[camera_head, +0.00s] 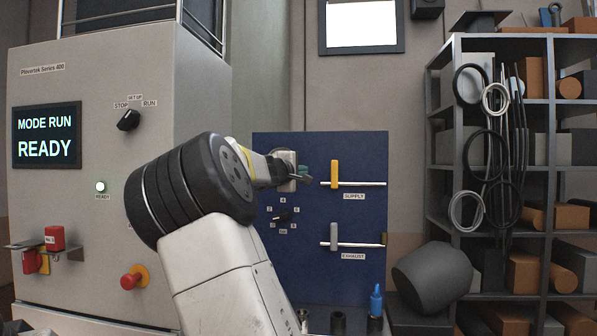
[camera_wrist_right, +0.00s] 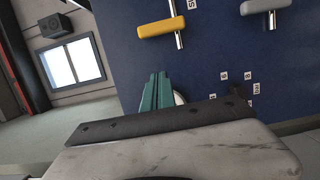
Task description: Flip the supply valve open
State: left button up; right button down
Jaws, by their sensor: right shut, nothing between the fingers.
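The supply valve has a yellow handle (camera_head: 335,174) on the blue panel (camera_head: 320,275). The handle stands upright, across its horizontal pipe (camera_head: 368,184), above the SUPPLY label. The yellow handle (camera_wrist_right: 160,28) also shows at the top of the right wrist view. My right gripper (camera_head: 306,173) is just left of the handle, apart from it. Its teal fingers (camera_wrist_right: 158,90) are together with nothing between them, in front of the panel. A pale round thing behind the fingers is mostly hidden. My left gripper is not in view.
The exhaust valve's grey handle (camera_head: 334,234) stands upright below the supply valve. A small black selector knob (camera_head: 283,216) is left of it. A grey machine (camera_head: 75,235) reading MODE RUN READY is at left. A loaded shelf (camera_head: 437,150) is at right.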

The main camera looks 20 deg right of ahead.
aim_at(334, 174)
jog(key=w+d, duration=0.1)
jog(key=d, duration=0.2)
jog(key=w+d, duration=0.2)
jog(key=d, duration=0.1)
jog(key=w+d, duration=0.2)
jog(key=d, duration=0.1)
jog(key=shift+w+d, duration=0.1)
jog(key=shift+d, duration=0.15)
jog(key=shift+s+d, duration=0.25)
jog(key=shift+d, duration=0.15)
